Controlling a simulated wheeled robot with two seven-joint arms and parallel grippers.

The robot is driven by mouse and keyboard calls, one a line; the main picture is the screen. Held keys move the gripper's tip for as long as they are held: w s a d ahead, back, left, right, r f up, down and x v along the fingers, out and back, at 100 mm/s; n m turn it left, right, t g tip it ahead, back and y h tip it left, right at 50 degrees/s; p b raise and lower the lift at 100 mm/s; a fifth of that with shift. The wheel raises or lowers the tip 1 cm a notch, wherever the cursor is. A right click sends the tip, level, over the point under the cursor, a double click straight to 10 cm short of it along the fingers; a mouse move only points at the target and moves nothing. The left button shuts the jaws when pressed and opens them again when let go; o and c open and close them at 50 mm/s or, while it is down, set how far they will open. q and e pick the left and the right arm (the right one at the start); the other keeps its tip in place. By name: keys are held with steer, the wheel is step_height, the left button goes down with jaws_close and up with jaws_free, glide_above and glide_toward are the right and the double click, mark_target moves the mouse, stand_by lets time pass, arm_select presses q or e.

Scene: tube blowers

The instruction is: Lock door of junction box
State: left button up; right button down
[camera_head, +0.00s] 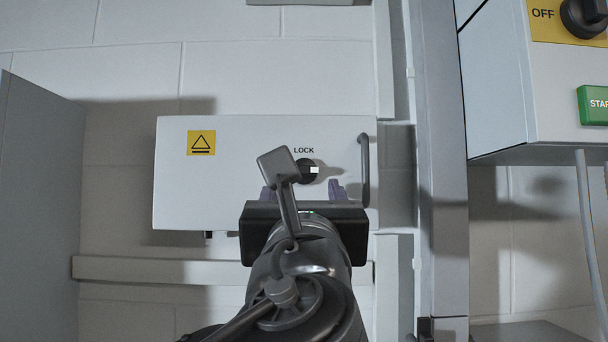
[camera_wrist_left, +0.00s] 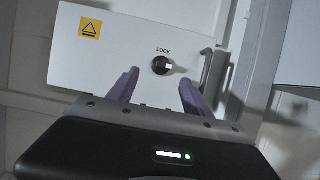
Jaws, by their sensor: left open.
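The junction box (camera_head: 240,175) is a white box on the wall with its door closed flat. It has a yellow warning label (camera_head: 201,143), the word LOCK and a black round lock knob (camera_head: 307,171) with a white mark. A grey bar handle (camera_head: 365,170) is at the door's right edge. My left gripper (camera_head: 304,190) is in front of the box, just below the knob. In the left wrist view the knob (camera_wrist_left: 161,65) lies beyond and between the two purple fingers (camera_wrist_left: 158,88), which are apart with nothing between them. My right gripper is not visible.
A grey vertical post (camera_head: 441,170) stands right of the box. Farther right hangs a control box (camera_head: 500,85) with an OFF switch (camera_head: 584,16) and a green START button (camera_head: 593,105). A grey panel (camera_head: 38,210) stands at the left. A horizontal rail (camera_head: 160,270) runs below the box.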

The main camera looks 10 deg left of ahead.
mark_target(304, 175)
arm_select(q)
steer(key=p+x, duration=0.2)
steer(key=x, duration=0.4)
steer(key=shift+w, duration=0.15)
steer(key=shift+w+a+r+p, duration=0.1)
steer(key=shift+w+p, duration=0.25)
steer(key=shift+w, duration=0.05)
steer(key=shift+c, duration=0.2)
jaws_close()
